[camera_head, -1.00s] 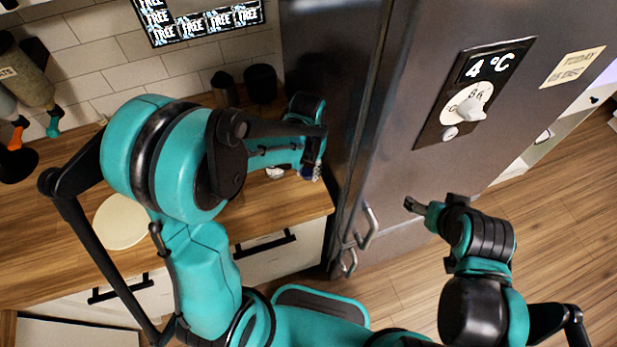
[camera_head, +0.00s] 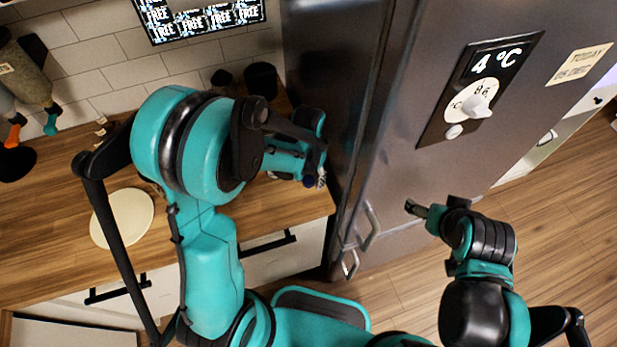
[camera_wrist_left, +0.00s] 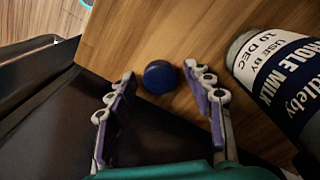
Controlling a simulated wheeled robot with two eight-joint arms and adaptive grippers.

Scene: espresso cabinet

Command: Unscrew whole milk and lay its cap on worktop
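The whole milk bottle (camera_wrist_left: 272,75) is at the right of the left wrist view, with its label facing the camera and part of it out of frame. The dark blue cap (camera_wrist_left: 160,77) is apart from the bottle. It appears to lie on the wooden worktop (camera_wrist_left: 125,38), near its edge. My left gripper (camera_wrist_left: 159,72) is open, with the cap between its fingertips and a gap on each side. In the head view my left gripper (camera_head: 316,178) is low over the worktop's right end, and my arm hides the bottle. My right gripper (camera_head: 415,208) hangs before the fridge, its fingers too small to judge.
The steel fridge (camera_head: 395,140) stands directly right of the worktop, with handles (camera_head: 368,226) low on it. A round pale board (camera_head: 128,218) lies on the worktop at left. Dark cups (camera_head: 262,80) stand at the back by the tiled wall.

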